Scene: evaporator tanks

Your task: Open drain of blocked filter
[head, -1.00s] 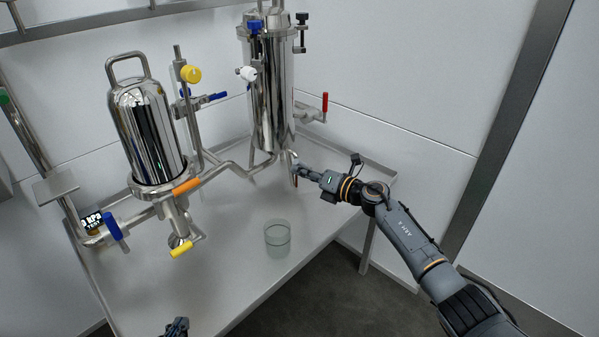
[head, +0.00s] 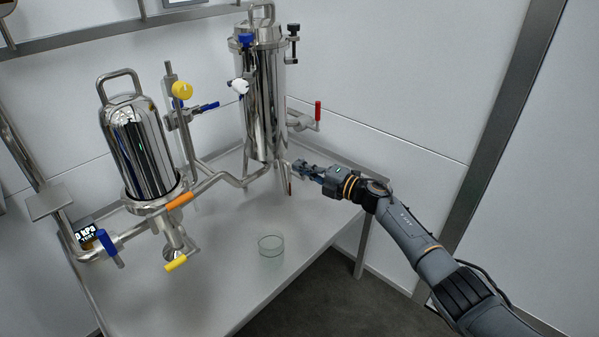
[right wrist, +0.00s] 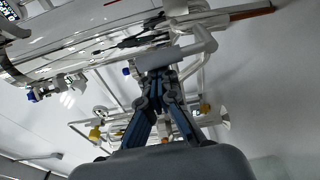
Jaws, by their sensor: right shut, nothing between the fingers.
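Two polished steel filter housings stand on the table, the left filter (head: 140,150) and the right filter (head: 262,110). A handle with a yellow grip (head: 176,263) sits on the pipe under the left filter, below an orange handle (head: 179,201). My left gripper is out of view.
A glass dish (head: 270,246) stands on the table (head: 225,285) in front of the filters. A pressure display (head: 84,235) and a blue handle (head: 109,248) are at the left. A red handle (head: 318,111) sticks out right of the right filter. The front of the table is mostly clear.

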